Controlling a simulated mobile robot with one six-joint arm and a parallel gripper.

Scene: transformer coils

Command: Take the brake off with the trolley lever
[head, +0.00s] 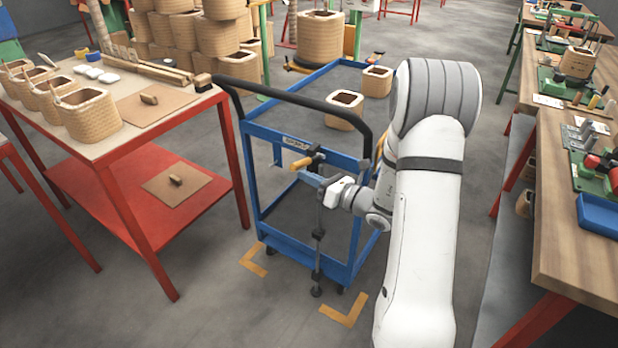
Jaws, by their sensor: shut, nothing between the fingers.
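The blue trolley (270,133) stands in the middle of the head view, with a black push handle (297,99) across its near end. A short lever with a yellow grip (301,162) points left from a dark pivot at that end. A dark upright rod (318,240) runs from the lever area down to a foot near the floor. My gripper (324,187) is shut and empty, just below and right of the yellow grip, close to the rod. Its fingertips are small here, and I cannot tell whether they touch the rod or lever.
Two woven coils (345,112) sit on the trolley's top. A red-framed table (150,112) with coils stands close on the left. A wooden bench (560,225) with tools runs along the right. Yellow corner marks (343,312) lie on the floor by the trolley.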

